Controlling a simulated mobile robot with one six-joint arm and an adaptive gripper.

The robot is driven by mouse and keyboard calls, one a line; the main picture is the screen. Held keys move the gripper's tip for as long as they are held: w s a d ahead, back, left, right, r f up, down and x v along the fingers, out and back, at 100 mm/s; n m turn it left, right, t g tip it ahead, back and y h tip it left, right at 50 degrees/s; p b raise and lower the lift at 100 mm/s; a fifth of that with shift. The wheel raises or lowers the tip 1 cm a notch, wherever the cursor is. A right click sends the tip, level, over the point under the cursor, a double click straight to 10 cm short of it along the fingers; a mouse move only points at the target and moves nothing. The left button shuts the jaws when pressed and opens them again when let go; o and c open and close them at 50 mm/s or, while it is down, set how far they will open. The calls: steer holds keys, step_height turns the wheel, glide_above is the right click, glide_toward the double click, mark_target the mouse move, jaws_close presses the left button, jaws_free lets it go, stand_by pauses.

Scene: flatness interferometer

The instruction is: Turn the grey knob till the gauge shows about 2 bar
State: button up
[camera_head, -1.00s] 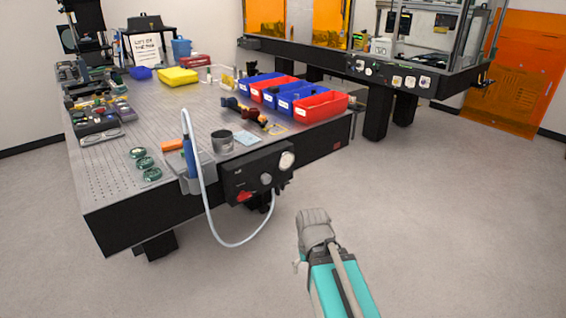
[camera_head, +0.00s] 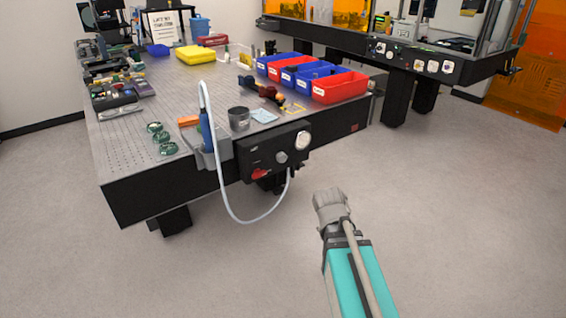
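The grey knob (camera_head: 282,157) sits on the front of a black control panel (camera_head: 262,163) at the near edge of the optical table. The round white-faced gauge (camera_head: 302,141) is just above and right of the knob; its reading is too small to tell. A red handle (camera_head: 259,174) is at the panel's lower left. My arm reaches in from the bottom, right of the panel. Its grey end (camera_head: 331,205) is apart from the knob, lower and to the right. The gripper's fingers cannot be made out.
A pale hose (camera_head: 222,198) loops below the table edge from a blue-handled tool (camera_head: 207,131) in a grey holder. A metal cup (camera_head: 239,117), red and blue bins (camera_head: 338,87) and green-rimmed discs (camera_head: 162,138) lie on the table (camera_head: 127,147). The floor in front is clear.

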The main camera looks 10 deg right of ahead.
steer(key=w+d+r+n+t+h+b, duration=0.1)
steer(key=w+d+r+n+t+b, duration=0.15)
steer(key=w+n+t, duration=0.4)
steer(key=w+d+r+n+t+h+b, duration=0.2)
steer(key=w+r+t+b, duration=0.15)
steer(key=w, duration=0.55)
steer(key=n+t+y+b, duration=0.3)
steer(key=n+y+b, duration=0.3)
steer(key=n+y, duration=0.95)
glide_toward(283, 159)
steer(key=s+d+r+n+h, duration=0.1)
steer(key=s+r+n+h, duration=0.1)
steer(key=s+n+h, duration=0.15)
steer(key=shift+a+f+n+y, duration=0.35)
steer(key=shift+f+n+y, duration=0.15)
steer(key=shift+n+y, duration=0.1)
steer(key=shift+w, duration=0.1)
steer(key=x, duration=1.3)
steer(key=shift+w+a+f, duration=0.1)
steer(key=shift+w+f, duration=0.1)
